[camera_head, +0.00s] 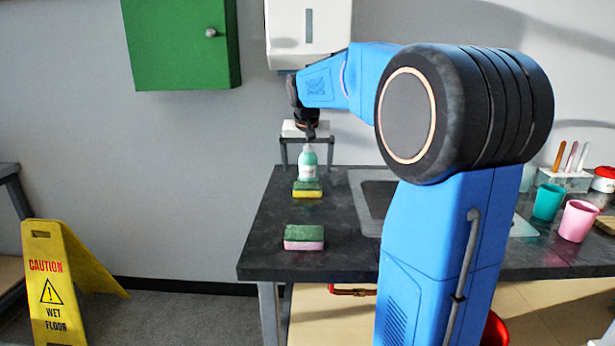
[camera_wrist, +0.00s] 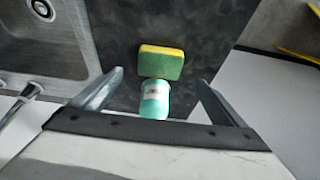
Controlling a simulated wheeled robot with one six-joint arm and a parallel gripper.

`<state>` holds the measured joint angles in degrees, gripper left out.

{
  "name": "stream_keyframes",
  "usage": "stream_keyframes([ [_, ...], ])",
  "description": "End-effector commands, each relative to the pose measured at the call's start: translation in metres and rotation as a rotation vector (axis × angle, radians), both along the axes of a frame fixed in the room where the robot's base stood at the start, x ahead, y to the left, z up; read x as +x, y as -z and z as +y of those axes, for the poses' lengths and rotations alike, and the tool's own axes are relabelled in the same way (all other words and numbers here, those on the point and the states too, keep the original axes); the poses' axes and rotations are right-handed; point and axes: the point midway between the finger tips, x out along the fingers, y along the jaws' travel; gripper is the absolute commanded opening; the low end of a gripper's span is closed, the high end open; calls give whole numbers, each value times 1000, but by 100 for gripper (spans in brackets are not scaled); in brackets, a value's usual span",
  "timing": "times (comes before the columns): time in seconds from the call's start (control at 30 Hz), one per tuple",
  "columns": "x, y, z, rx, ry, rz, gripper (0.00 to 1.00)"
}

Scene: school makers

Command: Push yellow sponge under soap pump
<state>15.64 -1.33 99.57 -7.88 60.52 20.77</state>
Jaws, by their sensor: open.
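The yellow sponge (camera_head: 307,189), with a green top, lies flat on the dark counter (camera_head: 262,255). It also shows in the wrist view (camera_wrist: 160,64). The soap pump (camera_head: 308,165), a pale teal bottle with a white label, stands upright just behind the sponge; I cannot tell whether they touch. It shows in the wrist view (camera_wrist: 154,100), its top partly hidden by my gripper's dark edge. My gripper (camera_head: 306,163) is open and empty, pointing down over the back of the counter. In the wrist view its wide-set fingers (camera_wrist: 160,80) appear either side of the bottle.
A green-topped pink sponge (camera_head: 304,238) lies nearer the front edge. The sink (camera_head: 373,200) is to the right. Teal (camera_head: 548,202) and pink (camera_head: 578,221) cups stand farther right. A white dispenser (camera_head: 308,30) hangs on the wall. A yellow caution sign (camera_head: 52,285) stands on the floor.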

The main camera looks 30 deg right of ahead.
Motion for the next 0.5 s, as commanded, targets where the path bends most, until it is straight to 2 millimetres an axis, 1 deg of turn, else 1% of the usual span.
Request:
stream_keyframes([
  [0.03,-2,-11,2,-1,0,-4,95],
  [0.2,-13,-41,9,-1,0,-4,95],
  [0.3,-18,-56,12,-1,0,-3,95],
  [0.5,-25,-73,16,-1,0,-1,95],
])
